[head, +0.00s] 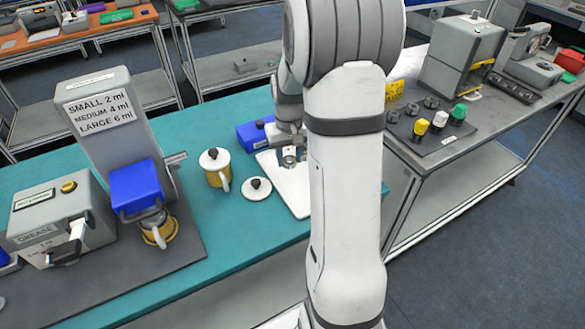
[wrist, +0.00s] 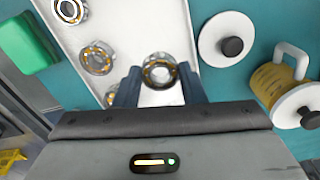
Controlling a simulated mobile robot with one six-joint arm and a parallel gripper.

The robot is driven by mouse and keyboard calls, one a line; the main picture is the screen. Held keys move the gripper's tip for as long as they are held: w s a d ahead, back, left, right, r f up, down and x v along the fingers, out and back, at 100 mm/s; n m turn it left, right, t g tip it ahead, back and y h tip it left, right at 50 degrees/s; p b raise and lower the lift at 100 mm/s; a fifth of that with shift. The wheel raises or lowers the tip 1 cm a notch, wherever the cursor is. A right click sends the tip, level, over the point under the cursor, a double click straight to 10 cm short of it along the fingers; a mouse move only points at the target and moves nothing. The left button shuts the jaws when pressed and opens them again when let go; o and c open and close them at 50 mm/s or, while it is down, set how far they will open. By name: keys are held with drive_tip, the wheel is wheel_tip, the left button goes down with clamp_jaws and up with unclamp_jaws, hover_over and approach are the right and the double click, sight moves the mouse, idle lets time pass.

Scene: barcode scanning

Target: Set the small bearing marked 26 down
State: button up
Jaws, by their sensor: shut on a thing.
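My gripper (wrist: 160,82) is shut on a small bearing (wrist: 160,70), a metal ring with brownish balls, held between the two fingertips. No number on it is legible. Below it in the wrist view is a white tray (wrist: 150,20); I cannot tell whether the bearing touches it. In the head view my gripper (head: 291,155) is over the white tray (head: 293,197), mostly hidden by my arm. Several other bearings lie along the tray's left side in the wrist view, one of them at its middle (wrist: 97,58).
A yellow-and-white mug (head: 216,168) and a white lid with a black knob (head: 257,188) stand left of the tray. A blue box (head: 254,134) is behind it. A grey dispenser (head: 105,105) and grease machine (head: 62,220) are farther left. Bare teal table (head: 235,235) lies in front.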

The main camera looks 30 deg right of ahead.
sight(289, 180)
wheel_tip(289, 180, down, 2)
drive_tip(key=shift+w+f, duration=0.1)
drive_tip(key=shift+f, duration=0.05)
drive_tip(key=shift+f+p, duration=0.35)
drive_tip(key=shift+f, duration=1.55)
drive_tip(key=shift+f, duration=0.2)
drive_tip(key=o, duration=1.1)
drive_tip(key=shift+r, duration=0.15)
